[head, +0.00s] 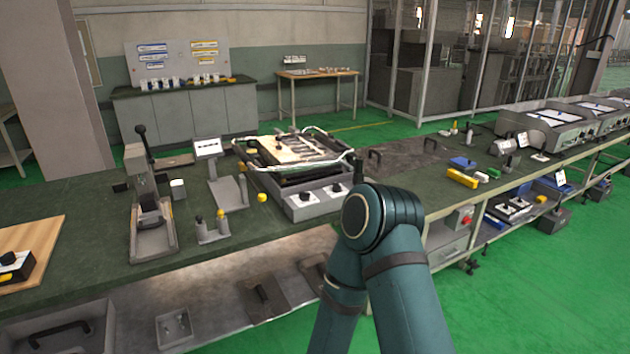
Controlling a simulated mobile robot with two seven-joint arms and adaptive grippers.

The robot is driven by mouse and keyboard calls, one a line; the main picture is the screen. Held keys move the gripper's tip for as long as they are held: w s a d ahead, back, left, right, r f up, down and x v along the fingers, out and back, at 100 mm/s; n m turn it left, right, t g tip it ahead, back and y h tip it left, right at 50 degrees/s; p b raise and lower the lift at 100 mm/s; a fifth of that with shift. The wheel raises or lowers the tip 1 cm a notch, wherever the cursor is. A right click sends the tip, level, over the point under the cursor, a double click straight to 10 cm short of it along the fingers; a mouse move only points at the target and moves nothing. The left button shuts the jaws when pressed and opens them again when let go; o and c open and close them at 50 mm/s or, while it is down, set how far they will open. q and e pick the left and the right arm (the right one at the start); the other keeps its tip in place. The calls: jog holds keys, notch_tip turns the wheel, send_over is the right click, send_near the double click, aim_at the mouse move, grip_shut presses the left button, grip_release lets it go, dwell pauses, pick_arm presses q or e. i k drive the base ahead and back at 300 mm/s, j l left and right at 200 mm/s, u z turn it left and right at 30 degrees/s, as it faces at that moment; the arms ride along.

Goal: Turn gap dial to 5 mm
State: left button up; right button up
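A grey machine (315,208) with a raised frame and curved metal rails stands on the green bench, near the middle of the head view. Its front panel carries two dark dials on white plates, a left dial (305,195) and a right dial (336,188). Their markings are too small to read, so I cannot tell which one is the gap dial or its setting. One of my arms rises from the bottom, its bent joint just right of the panel. Neither gripper shows in the view.
A black-knobbed box (14,265) sits on a wooden board at far left. Yellow and blue blocks (462,178) lie to the right. The bench's front edge runs below the machine.

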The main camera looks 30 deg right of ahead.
aim_at(304, 196)
jog(key=i+l+z, duration=0.35)
jog(key=i+l, duration=0.8)
jog(key=l, duration=0.15)
